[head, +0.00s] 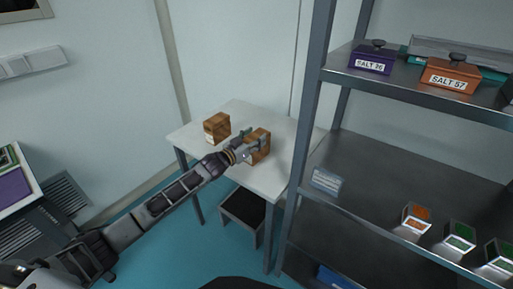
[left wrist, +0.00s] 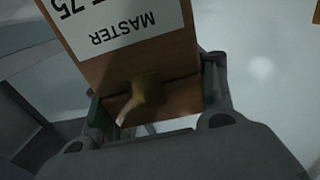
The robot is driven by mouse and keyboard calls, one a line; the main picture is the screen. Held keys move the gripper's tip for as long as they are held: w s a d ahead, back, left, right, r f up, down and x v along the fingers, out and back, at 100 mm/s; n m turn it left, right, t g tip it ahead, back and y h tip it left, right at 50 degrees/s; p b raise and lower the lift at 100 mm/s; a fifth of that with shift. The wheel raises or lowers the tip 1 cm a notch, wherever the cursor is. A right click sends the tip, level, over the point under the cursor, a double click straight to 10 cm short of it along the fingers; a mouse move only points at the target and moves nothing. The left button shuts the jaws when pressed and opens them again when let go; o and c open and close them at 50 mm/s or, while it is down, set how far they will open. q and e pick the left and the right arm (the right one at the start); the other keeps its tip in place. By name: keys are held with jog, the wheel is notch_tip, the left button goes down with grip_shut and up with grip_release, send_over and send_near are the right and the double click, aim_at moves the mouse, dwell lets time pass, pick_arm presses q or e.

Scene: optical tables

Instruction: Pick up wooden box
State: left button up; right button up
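A brown wooden box (head: 258,148) is at the right part of the white table (head: 238,180). My left gripper (head: 247,143) reaches it from the left, with its fingers around the box. In the left wrist view the box (left wrist: 150,62) fills the space between the fingers (left wrist: 155,100), which lie against its two sides; the gripper looks shut on it. The box bears a white label reading "MASTER" and "75", upside down, and a brass-coloured knob or latch. I cannot tell whether the box is clear of the tabletop. My right gripper is not in view.
A second wooden box (head: 216,127) stands at the table's back left. A metal shelf rack (head: 300,150) stands close on the right, holding salt boxes (head: 373,58) and small sample boxes (head: 416,219). A dark stool (head: 243,208) is under the table.

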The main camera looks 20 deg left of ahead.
pick_arm(q)
grip_shut()
jog(key=shift+r, duration=0.1)
jog(key=shift+r, duration=0.1)
jog(key=shift+r, duration=0.5)
notch_tip(320, 180, up, 8)
jog(key=shift+f, duration=0.2)
jog(key=shift+r, duration=0.6)
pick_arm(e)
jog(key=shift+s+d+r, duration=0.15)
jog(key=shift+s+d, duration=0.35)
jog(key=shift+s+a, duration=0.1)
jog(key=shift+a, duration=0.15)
